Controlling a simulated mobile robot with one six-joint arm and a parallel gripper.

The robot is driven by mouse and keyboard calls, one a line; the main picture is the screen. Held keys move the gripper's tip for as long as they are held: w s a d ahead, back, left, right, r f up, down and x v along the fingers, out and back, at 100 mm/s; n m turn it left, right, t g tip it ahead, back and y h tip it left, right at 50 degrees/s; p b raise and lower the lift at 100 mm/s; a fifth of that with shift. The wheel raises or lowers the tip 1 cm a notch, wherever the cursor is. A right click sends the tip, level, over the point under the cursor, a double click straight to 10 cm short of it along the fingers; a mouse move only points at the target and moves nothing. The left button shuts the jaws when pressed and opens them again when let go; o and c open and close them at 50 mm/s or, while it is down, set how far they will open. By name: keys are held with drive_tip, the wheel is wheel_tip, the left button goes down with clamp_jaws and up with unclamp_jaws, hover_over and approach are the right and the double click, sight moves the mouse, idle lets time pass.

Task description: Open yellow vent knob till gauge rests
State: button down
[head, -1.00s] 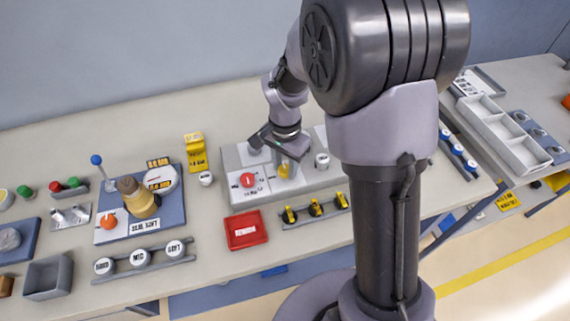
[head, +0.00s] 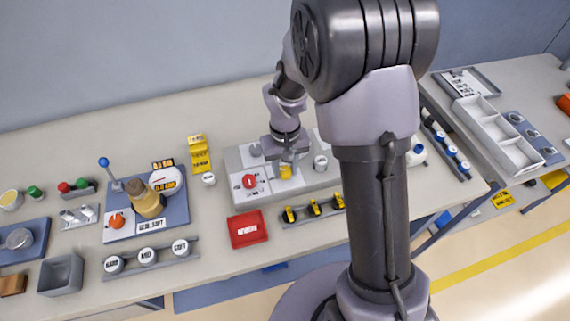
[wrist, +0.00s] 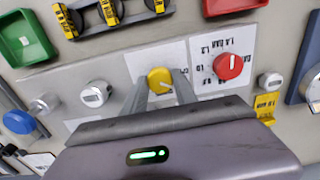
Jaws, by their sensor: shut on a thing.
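The yellow vent knob (wrist: 160,79) sits on a white square of the grey panel, and its top shows in the head view (head: 285,172). My gripper (wrist: 162,76) points down over it, with one finger on each side, shut on the knob. The wrist view shows the knob's top between the fingers; in the head view (head: 286,163) the gripper hides its upper part. A round white gauge (head: 166,180) stands on the blue plate to the left; its needle is too small to read.
A red knob (head: 249,181) is beside the yellow one. A white-capped knob (head: 320,162) is to the right. A red tray (head: 247,230) and a rack of yellow-and-black pieces (head: 314,209) lie in front. A yellow sign (head: 199,155) stands left of the panel.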

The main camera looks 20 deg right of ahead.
sight(285, 170)
drive_tip(key=n+p, duration=0.2)
drive_tip(key=n, duration=0.3)
drive_tip(key=shift+n, duration=0.4)
idle(0.4)
drive_tip(key=c, duration=1)
unclamp_jaws()
drive_tip(key=shift+o, duration=0.2)
wheel_tip(285, 170, up, 18)
drive_tip(key=p, duration=0.5)
drive_tip(key=shift+f, duration=0.25)
